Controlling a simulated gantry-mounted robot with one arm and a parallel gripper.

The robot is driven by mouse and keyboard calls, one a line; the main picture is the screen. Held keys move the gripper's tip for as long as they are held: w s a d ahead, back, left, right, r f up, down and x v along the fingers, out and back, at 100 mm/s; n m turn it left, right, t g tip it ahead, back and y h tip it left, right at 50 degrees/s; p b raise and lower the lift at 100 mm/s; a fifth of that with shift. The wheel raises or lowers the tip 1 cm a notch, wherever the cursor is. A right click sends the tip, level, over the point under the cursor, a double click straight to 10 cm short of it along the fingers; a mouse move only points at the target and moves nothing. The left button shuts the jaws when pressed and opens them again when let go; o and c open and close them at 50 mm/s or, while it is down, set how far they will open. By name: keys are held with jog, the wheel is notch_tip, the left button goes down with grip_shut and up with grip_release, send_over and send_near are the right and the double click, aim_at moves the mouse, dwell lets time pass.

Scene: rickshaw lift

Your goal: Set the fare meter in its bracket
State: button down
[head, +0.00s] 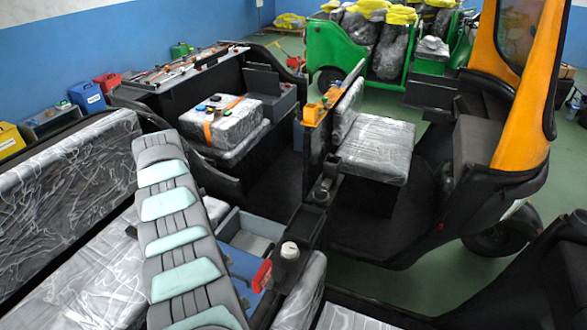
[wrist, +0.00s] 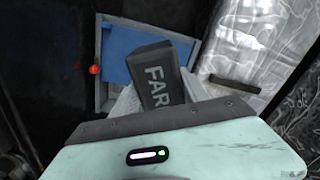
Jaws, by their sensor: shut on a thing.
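The fare meter (wrist: 153,68) is a dark grey block with pale letters, of which "FAR" shows; the rest is hidden toward my gripper. My gripper (wrist: 165,99) is shut on it in the wrist view, with one pale finger on each side. The meter is held tilted in the picture, over or in front of a shallow blue box (wrist: 117,66) with a grey rim; the gap cannot be judged. In the head view my grey and teal arm stands at the left, and neither the gripper nor the meter can be made out. I cannot identify the bracket for certain.
A dark partition post with a white-capped item (head: 290,250) stands right of my arm. A red handle (head: 262,275) is beside it. Plastic-wrapped seats (head: 375,150) lie beyond, and another (wrist: 250,50) is close at the wrist view's right. A red knob (wrist: 95,69) sits by the blue box.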

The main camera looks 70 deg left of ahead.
jog(key=w+d+r+m+p, duration=0.1)
jog(key=w+r+m+p, duration=0.1)
jog(key=w+r+p, duration=0.5)
jog(key=w+d+r+m+p, duration=0.15)
jog(key=w+p, duration=0.25)
jog(key=w, duration=0.4)
notch_tip(320, 180, up, 7)
jog(key=m+p, duration=0.2)
jog(key=p, duration=0.8)
send_over(304, 227)
jog(key=shift+w+a+f+b, duration=0.1)
jog(key=shift+f+b, duration=1.15)
jog(key=shift+f, duration=1.85)
jog(key=shift+f+b, duration=0.55)
jog(key=shift+f, duration=0.95)
jog(key=shift+c, duration=2.4)
grip_release()
jog(key=shift+o, duration=0.2)
